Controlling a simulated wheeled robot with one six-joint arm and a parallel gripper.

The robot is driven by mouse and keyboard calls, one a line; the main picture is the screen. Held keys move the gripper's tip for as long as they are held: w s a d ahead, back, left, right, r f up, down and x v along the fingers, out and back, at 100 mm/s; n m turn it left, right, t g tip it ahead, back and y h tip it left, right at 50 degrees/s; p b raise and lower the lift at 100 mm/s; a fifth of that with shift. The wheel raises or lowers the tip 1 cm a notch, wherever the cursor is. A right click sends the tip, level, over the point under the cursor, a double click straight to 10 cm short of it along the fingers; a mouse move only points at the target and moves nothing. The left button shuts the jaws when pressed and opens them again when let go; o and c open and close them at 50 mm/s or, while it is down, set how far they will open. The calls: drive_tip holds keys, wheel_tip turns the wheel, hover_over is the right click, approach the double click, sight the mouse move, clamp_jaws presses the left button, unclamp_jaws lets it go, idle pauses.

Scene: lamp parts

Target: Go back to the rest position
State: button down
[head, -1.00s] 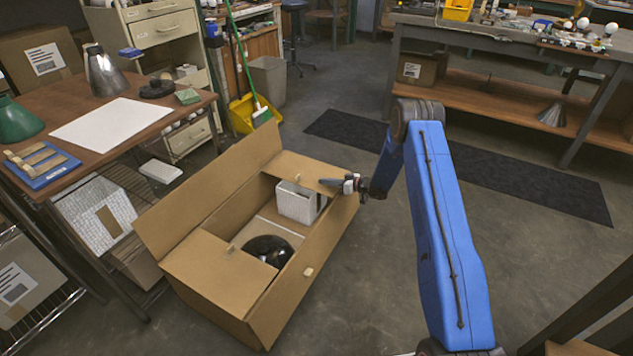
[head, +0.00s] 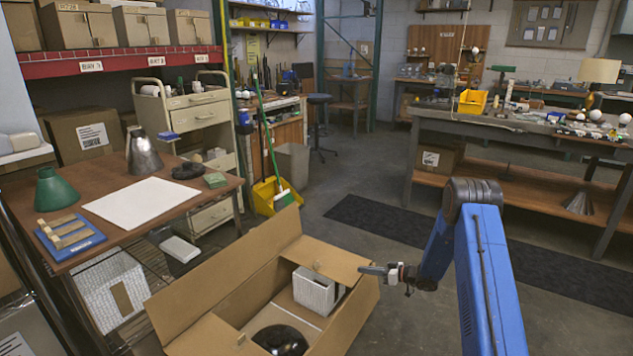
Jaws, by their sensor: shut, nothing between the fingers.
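My gripper (head: 376,270) shows in the head view at the end of my blue arm, over the right flap side of a large open cardboard box (head: 360,312) on the floor. Its fingers are shut and hold nothing. Inside the box are a white-grey carton (head: 313,291) and a round black part (head: 280,340), the latter partly cut off by the picture's lower edge. The gripper is to the right of the carton and apart from it.
A wooden table (head: 92,172) with a white sheet, a green shade and a metal shade stands at left. A workbench (head: 470,124) runs along the right. A dark mat (head: 400,232) lies on open floor between. A yellow dustpan and broom stand near the drawer cabinet.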

drive_tip(key=s+a+r+m+g+h, duration=0.1)
drive_tip(key=s+a+r+g+h, duration=0.2)
drive_tip(key=s+r, duration=1.05)
drive_tip(key=s+a+r+g, duration=0.45)
drive_tip(key=s+r, duration=0.65)
drive_tip(key=r, duration=0.5)
drive_tip(key=s+d+r+m+t+h, duration=0.1)
drive_tip(key=s+r+h, duration=0.25)
drive_tip(key=s, duration=0.65)
drive_tip(key=s+d+r+m+h, duration=0.2)
drive_tip(key=s+r, duration=0.2)
drive_tip(key=s, duration=0.5)
drive_tip(key=s+d+m+t+h, duration=0.2)
drive_tip(key=s+d, duration=0.2)
drive_tip(key=s, duration=0.4)
drive_tip(key=s+d+r+m+t+h, duration=0.1)
drive_tip(key=s+d, duration=0.3)
drive_tip(key=s, duration=0.4)
drive_tip(key=shift+s+d+r+m+t+h, duration=0.2)
drive_tip(key=shift+s+m+t+h, duration=0.2)
drive_tip(key=shift+m+h, duration=0.5)
